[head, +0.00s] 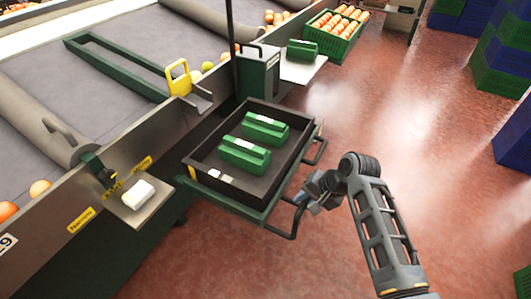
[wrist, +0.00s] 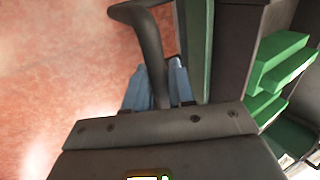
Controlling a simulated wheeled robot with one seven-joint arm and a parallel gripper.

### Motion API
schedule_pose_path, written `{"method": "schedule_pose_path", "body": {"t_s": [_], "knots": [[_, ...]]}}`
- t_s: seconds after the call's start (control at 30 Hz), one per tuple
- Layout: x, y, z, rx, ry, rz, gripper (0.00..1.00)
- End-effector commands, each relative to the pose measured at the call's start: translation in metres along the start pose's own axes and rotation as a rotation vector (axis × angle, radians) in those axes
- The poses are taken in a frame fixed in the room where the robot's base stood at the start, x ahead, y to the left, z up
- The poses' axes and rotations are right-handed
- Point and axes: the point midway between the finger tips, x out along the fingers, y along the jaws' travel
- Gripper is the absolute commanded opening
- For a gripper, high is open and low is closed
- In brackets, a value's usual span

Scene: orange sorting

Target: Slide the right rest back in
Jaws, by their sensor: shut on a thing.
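A dark tray (head: 200,172) sits on a green pulled-out rest (head: 235,207) that juts from the machine's side. Two green cartons (head: 244,154) lie in the tray. The rest has dark bar handles on its outer side; the nearer handle (head: 291,226) is beside my gripper (head: 303,198). In the wrist view, the blue fingers of my gripper (wrist: 157,85) are closed on either side of the dark handle bar (wrist: 150,42). The green edge of the rest (wrist: 195,50) and the tray wall (wrist: 232,50) show to the right. The exact finger contact is partly hidden by the gripper body.
A small side shelf (head: 158,213) holds a white block (head: 137,194) at left. Another shelf (head: 312,74) holds a green carton behind the tray. A green crate of oranges (head: 343,40) stands farther back. Blue and green crates (head: 507,65) stack at right. The red floor around my arm is clear.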

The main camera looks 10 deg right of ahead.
Motion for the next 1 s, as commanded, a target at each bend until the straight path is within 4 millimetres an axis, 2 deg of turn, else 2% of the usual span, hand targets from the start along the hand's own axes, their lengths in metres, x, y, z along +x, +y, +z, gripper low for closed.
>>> {"method": "schedule_pose_path", "body": {"t_s": [1.0], "knots": [[0.022,-0.042,0.000,-0.002,0.001,-0.002,0.00]]}}
